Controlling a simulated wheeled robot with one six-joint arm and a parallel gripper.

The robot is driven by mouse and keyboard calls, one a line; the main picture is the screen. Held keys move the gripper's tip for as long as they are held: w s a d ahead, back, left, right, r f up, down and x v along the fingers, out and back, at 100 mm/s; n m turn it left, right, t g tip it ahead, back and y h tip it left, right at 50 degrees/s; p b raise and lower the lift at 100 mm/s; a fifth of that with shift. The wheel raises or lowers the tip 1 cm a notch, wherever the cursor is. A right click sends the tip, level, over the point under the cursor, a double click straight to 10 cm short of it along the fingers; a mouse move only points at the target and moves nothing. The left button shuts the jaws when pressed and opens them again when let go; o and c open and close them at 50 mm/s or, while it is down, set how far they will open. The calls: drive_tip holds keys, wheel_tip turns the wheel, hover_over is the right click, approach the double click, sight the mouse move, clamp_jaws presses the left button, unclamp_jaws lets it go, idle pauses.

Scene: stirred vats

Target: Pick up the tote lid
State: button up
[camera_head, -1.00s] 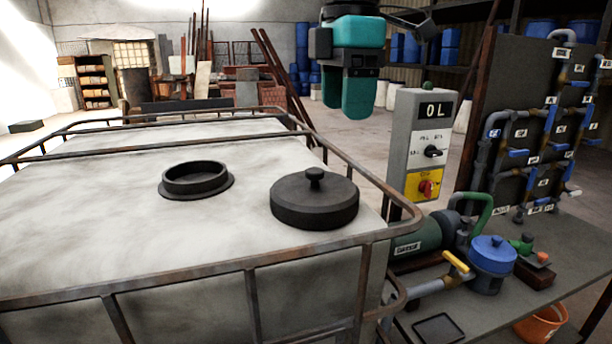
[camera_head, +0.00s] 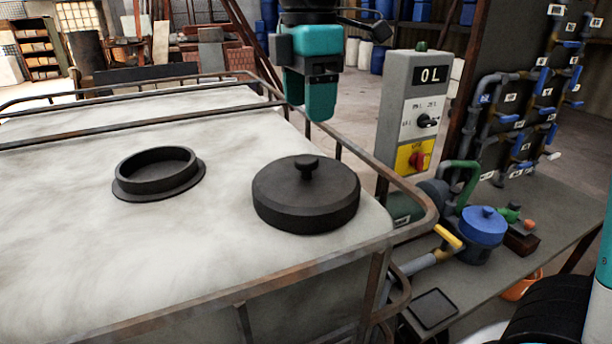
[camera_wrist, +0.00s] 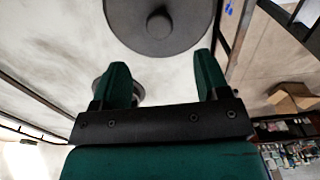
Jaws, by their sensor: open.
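The tote lid (camera_head: 306,198) is a dark round disc with a small knob on top. It lies flat on the pale top of the tote (camera_head: 240,255), to the right of the open round neck (camera_head: 158,172). My gripper (camera_head: 308,95) hangs above the tote's right side, behind and above the lid, with empty jaws. In the wrist view the two green fingers of my gripper (camera_wrist: 165,75) stand apart. The lid (camera_wrist: 160,40) with its knob shows beyond the fingertips, and nothing is between them. The neck is partly hidden behind the left finger.
A rusty rail (camera_head: 270,280) runs around the tote top. A grey control box (camera_head: 412,115) with knobs stands just right of it. A bench with a blue-lidded pot (camera_head: 482,228) and a pipe panel (camera_head: 530,100) are further right. The tote's left part is clear.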

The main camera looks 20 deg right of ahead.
sight(306, 158)
wheel_tip(306, 158, down, 10)
drive_tip(key=shift+a+p, duration=0.1)
drive_tip(key=shift+p, duration=0.9)
drive_tip(key=c, duration=1.1)
